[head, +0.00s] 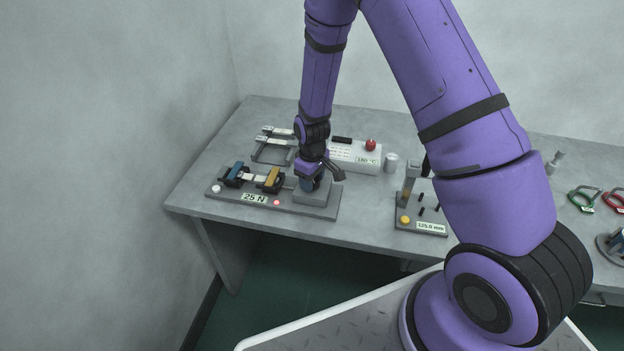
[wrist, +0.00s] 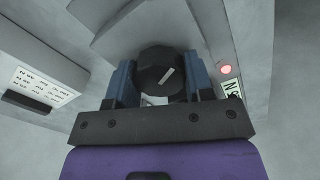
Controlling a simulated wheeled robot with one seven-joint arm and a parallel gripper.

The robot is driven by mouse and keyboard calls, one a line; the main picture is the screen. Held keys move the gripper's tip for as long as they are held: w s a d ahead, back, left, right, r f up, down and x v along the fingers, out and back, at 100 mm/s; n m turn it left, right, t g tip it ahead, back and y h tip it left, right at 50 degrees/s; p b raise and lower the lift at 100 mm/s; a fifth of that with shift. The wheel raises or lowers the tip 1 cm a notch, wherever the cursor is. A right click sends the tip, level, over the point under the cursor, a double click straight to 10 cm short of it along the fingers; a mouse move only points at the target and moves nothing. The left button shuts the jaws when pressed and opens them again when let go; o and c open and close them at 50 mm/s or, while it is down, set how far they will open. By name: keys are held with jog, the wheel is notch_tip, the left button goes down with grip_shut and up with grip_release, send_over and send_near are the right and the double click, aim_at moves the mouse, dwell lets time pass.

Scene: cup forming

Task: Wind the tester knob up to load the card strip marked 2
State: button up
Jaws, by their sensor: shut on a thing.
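The tester (head: 228,200) stands at the left of the bench with a label reading 25 N (head: 255,197) and a lit red lamp (head: 277,202); the lamp also shows in the wrist view (wrist: 226,69). A pale card strip (head: 255,178) spans between its blue and yellow clamps; I cannot read a mark on it. In the wrist view the dark round knob (wrist: 165,75) has a pale pointer line, tilted to the upper right. My gripper (wrist: 165,80) is shut on the knob, one blue finger on each side. In the head view my gripper (head: 311,184) hides the knob.
A rack (head: 272,153) with pale strips lies behind the tester. A white box (head: 357,155) with a red button and a 180 °C label is behind my gripper. A gauge reading 125.0 mm (head: 431,227) stands to the right. A wall borders the bench's left.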

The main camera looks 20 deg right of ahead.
jog(key=shift+m, duration=1.1)
jog(key=o, duration=0.9)
notch_tip(320, 180, up, 11)
jog(key=shift+f, duration=0.1)
dwell(1.1)
